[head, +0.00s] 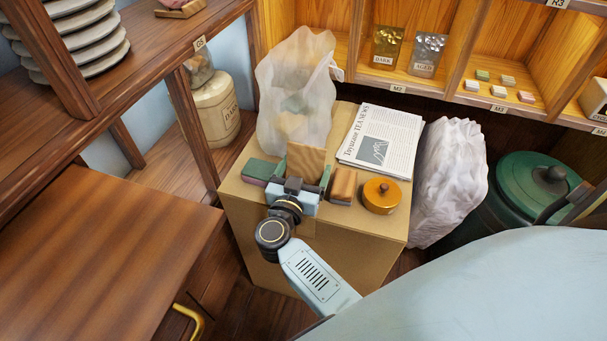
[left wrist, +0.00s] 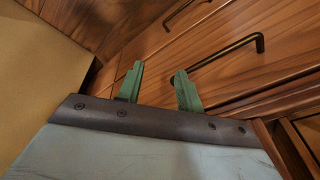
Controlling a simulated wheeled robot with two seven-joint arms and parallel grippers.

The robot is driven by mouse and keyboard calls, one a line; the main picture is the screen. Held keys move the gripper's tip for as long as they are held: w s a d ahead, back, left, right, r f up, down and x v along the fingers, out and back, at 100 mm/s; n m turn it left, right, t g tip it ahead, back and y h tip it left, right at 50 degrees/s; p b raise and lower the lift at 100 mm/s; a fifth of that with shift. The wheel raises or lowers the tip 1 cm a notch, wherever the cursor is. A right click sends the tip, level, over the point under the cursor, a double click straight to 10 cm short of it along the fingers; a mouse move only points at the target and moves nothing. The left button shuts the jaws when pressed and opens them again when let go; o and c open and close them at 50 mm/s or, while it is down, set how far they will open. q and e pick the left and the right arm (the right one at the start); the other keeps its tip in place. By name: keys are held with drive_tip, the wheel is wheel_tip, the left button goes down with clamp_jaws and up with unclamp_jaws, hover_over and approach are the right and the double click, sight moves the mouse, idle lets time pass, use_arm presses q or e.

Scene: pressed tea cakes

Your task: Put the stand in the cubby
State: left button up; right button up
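A tan wooden piece (head: 306,161), which looks like the stand, is upright on the cardboard box. My right gripper (head: 303,176) is at its near side, with its green fingers spread to either side of it. The gripper body hides its lower part, so I cannot tell whether the fingers touch it. The wooden cubbies (head: 509,50) are at the back right, with labels such as M2 and M3. My left gripper (left wrist: 158,84) shows in the left wrist view, its green fingers apart with nothing between them. It is in front of wooden drawers.
The cardboard box (head: 245,215) also bears a plastic bag (head: 296,85), a newspaper (head: 383,140), a green block (head: 260,170), a brown block (head: 343,184) and an orange tin (head: 381,196). A white sack (head: 449,175) and green bin (head: 530,185) are at right. Pouches (head: 387,45) occupy one cubby.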

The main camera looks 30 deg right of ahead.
drive_tip(key=shift+c, duration=1)
drive_tip(key=shift+r, duration=0.15)
